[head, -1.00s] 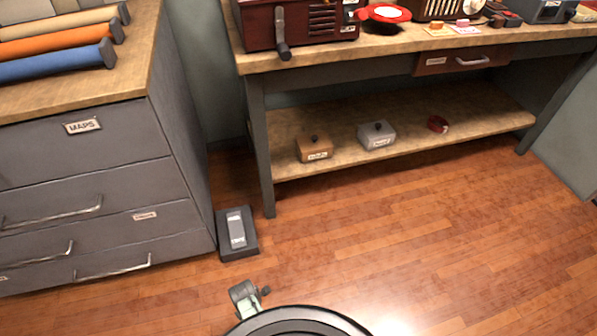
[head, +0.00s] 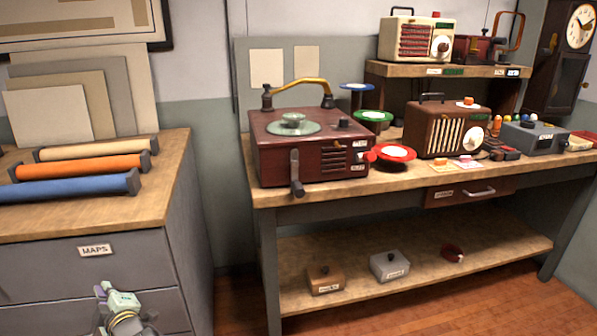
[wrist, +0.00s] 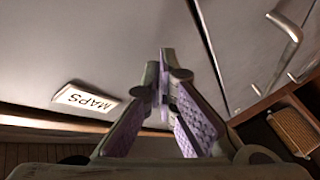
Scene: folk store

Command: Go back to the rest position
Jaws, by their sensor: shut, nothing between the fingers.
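My gripper (wrist: 167,78) shows in the wrist view with its purple-padded fingers brought together at the tips. Nothing is held between them. The gripper is in front of the grey map cabinet (wrist: 225,20), whose MAPS label (wrist: 84,98) appears tilted at the left. In the head view, part of my arm shows at the bottom left, in front of the map cabinet (head: 40,265).
A workbench (head: 400,180) stands right of the cabinet, carrying a red record player (head: 310,155), a brown radio (head: 447,130) and several smaller items. Its lower shelf (head: 420,265) holds small boxes. Rolled maps (head: 80,168) lie on the cabinet. Floor shows at lower right.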

